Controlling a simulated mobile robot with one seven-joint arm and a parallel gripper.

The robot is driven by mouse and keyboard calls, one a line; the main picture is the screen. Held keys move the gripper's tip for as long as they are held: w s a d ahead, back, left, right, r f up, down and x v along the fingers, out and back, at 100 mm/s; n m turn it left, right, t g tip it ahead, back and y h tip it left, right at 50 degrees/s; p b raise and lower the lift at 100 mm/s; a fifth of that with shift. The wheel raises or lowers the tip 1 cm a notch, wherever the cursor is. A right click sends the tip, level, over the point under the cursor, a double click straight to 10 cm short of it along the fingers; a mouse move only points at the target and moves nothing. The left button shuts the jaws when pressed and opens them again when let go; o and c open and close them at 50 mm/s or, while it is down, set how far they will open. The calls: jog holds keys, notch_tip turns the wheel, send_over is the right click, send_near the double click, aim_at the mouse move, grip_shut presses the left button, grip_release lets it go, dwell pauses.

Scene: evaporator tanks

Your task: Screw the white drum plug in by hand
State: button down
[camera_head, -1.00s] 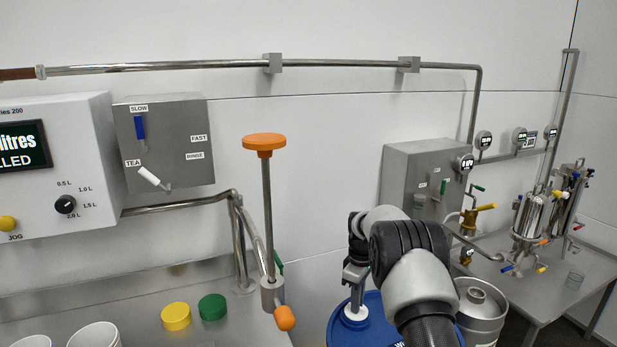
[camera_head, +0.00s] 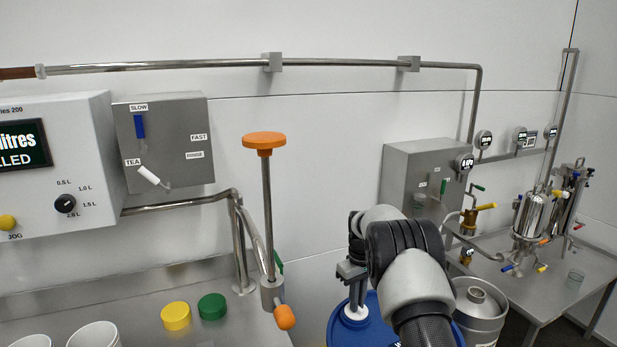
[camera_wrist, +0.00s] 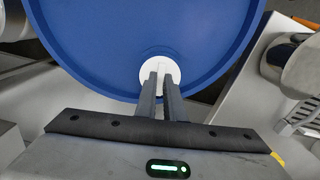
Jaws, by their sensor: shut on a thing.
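The blue drum (camera_head: 375,330) stands at the bottom middle of the head view, partly behind my arm. Its blue top fills the upper part of the wrist view (camera_wrist: 110,40). The white drum plug (camera_head: 355,312) sits at the drum top near its rim, and shows as a white disc with a raised bar in the wrist view (camera_wrist: 160,68). My gripper (camera_wrist: 161,82) is shut on the bar of the plug, one finger on each side. It points down at the plug in the head view (camera_head: 354,298). The threads and the hole under the plug are hidden.
A steel keg (camera_head: 480,310) stands close to the right of the drum. The bench on the left holds a yellow lid (camera_head: 176,316), a green lid (camera_head: 212,307) and white tubs (camera_head: 95,335). A valve with an orange knob (camera_head: 264,142) rises left of my arm.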

jog(key=m, duration=0.3)
jog(key=shift+m, duration=0.3)
jog(key=shift+m, duration=1.6)
jog(key=shift+m, duration=1.7)
jog(key=shift+m, duration=1.7)
